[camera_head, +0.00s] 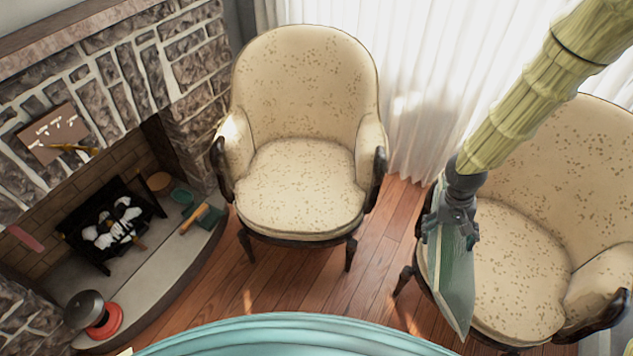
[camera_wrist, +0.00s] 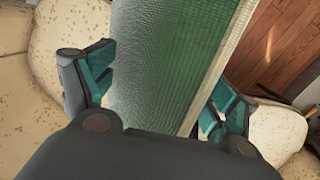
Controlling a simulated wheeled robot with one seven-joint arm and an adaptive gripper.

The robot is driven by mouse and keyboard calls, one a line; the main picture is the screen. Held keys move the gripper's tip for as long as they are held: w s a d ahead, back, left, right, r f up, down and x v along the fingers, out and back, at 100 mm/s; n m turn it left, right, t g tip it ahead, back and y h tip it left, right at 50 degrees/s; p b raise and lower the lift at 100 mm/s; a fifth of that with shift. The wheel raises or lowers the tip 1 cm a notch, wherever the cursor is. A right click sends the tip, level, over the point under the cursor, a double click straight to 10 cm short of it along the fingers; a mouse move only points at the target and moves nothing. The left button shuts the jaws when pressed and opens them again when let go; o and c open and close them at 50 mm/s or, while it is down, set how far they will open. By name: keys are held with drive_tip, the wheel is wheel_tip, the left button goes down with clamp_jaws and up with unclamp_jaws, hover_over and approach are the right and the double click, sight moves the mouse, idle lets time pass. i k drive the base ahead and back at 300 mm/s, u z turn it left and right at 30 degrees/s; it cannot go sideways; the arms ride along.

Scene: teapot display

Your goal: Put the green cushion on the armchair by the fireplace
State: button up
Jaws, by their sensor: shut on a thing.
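The green cushion (camera_head: 452,275) hangs from my gripper (camera_head: 455,222), edge-on to the head view, in front of the right armchair (camera_head: 520,265). In the wrist view the cushion (camera_wrist: 175,60) lies between the two fingers of my gripper (camera_wrist: 160,95), which is shut on it. The armchair by the fireplace (camera_head: 300,185) is cream with brown specks and dark wooden arms and legs. Its seat is bare, and it stands to the left of the cushion. The fireplace (camera_head: 190,75) is stone, at the left. The cushion's lower tip is clear of my gripper.
On the hearth (camera_head: 165,270) are a black grate (camera_head: 110,222), a red and dark round object (camera_head: 93,313), and small pots. White curtains (camera_head: 420,90) hang behind the armchairs. Wooden floor (camera_head: 375,255) is open between the chairs. A teal rounded surface (camera_head: 290,335) fills the bottom edge.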

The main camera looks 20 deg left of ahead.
sight(294, 175)
drive_tip(key=u, duration=3)
drive_tip(key=k, duration=1.2)
drive_tip(key=z, duration=1.1)
drive_tip(key=i, duration=1.7)
drive_tip(key=z, duration=0.05)
